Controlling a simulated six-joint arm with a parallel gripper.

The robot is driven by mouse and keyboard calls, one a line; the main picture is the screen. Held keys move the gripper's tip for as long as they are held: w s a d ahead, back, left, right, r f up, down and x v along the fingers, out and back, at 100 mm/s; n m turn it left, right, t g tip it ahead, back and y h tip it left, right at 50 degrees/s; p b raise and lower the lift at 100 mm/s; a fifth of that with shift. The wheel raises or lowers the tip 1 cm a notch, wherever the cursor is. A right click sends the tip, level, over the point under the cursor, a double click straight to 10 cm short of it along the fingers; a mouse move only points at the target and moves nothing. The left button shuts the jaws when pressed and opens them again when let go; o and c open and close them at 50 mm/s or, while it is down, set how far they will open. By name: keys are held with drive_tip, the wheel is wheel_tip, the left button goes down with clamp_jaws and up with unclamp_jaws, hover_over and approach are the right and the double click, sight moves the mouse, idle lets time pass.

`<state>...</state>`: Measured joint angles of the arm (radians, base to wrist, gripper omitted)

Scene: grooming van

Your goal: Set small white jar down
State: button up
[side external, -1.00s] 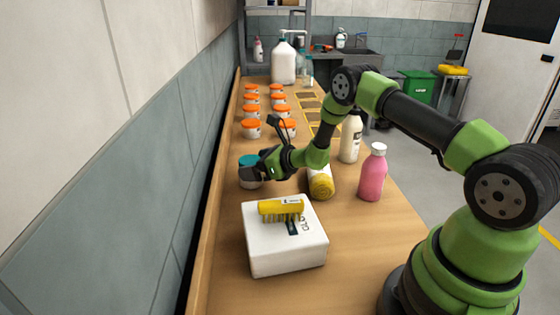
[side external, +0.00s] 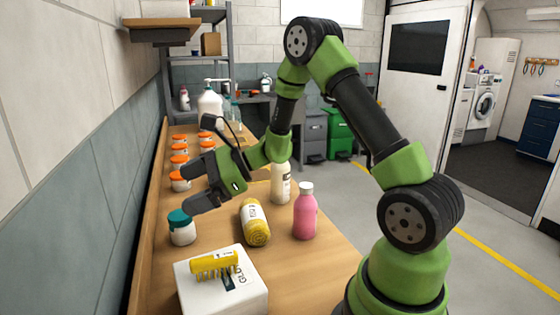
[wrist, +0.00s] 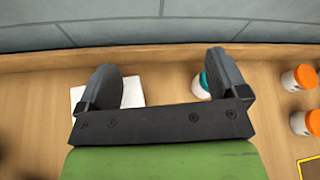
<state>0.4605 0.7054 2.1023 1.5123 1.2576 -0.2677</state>
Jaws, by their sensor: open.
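The small white jar (side external: 183,234) with a teal lid stands upright on the wooden counter (side external: 205,253) near the wall. My gripper (side external: 190,188) is open and empty, above and behind the jar in the side view. In the wrist view the jaws of my gripper (wrist: 160,85) are spread wide. There the jar (wrist: 201,89) shows beside the right finger, partly hidden by it, not between the fingers in a grasp. Whether that finger touches the jar cannot be told.
A white box (side external: 195,293) with a yellow comb (side external: 214,265) sits in front. A yellow bottle (side external: 254,224) lies beside a pink bottle (side external: 305,215) and a cream bottle (side external: 281,185). Several orange-lidded jars (side external: 180,184) line the counter behind. Bare counter lies between jar and yellow bottle.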

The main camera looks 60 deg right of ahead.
drive_tip(key=s+a+r+n+g, duration=0.6)
drive_tip(key=s+a+r+n, duration=0.35)
drive_tip(key=s+n, duration=0.25)
drive_tip(key=s+d+r+n+t+h, duration=0.2)
drive_tip(key=s+n+h, duration=0.4)
drive_tip(key=s+n, duration=0.3)
drive_tip(key=shift+s+d+r, duration=0.5)
drive_tip(key=shift+s+d, duration=0.25)
drive_tip(key=shift+d, duration=0.35)
